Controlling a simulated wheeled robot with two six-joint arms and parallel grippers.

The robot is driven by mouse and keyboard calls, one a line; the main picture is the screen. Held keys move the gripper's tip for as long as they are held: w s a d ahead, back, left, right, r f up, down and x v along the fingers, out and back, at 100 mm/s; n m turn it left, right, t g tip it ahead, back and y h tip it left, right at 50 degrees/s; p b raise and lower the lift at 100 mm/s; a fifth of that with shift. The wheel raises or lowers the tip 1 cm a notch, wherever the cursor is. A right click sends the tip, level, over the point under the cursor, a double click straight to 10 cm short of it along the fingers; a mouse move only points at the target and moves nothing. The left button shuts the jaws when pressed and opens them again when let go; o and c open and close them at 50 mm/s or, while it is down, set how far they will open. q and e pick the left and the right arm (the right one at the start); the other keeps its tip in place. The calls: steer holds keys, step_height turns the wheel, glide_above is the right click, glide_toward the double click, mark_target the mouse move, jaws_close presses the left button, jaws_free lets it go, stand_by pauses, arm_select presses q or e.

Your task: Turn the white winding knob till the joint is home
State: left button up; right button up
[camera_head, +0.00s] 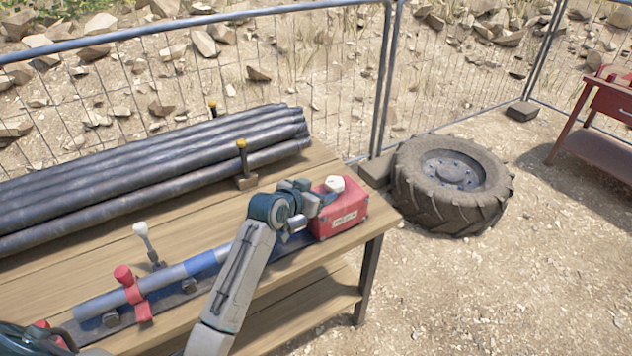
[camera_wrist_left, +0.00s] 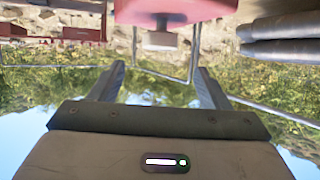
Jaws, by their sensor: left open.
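The white winding knob (camera_head: 334,183) sits on top of a red box (camera_head: 342,216) at the right end of the workbench. My left gripper (camera_head: 322,194) is open at the box's left side, close to the knob. In the left wrist view, turned upside down, the knob (camera_wrist_left: 160,41) shows ahead between the open fingers (camera_wrist_left: 160,70), under the red box (camera_wrist_left: 170,10). Nothing shows between the fingertips; I cannot tell if they touch the knob. A grey pipe (camera_head: 165,280) with a blue length (camera_head: 205,263) runs towards the box; my arm hides the joint area. My right gripper is out of view.
A red clamp (camera_head: 133,291) and a white-topped lever (camera_head: 140,229) stand along the pipe. A tyre (camera_head: 452,185) and a mesh fence (camera_head: 390,80) stand beyond.

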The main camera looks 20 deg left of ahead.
mark_target(334, 182)
arm_select(q)
steer(key=shift+s+r, duration=0.1)
steer(key=shift+r, duration=0.05)
steer(key=shift+w, duration=0.3)
steer(key=p+x, duration=0.2)
steer(key=x, duration=0.7)
steer(key=shift+p, duration=0.3)
steer(key=shift+w+d+f, duration=0.15)
steer(key=shift+w+f, duration=0.2)
steer(key=shift+w, duration=0.15)
steer(key=shift+c, duration=0.4)
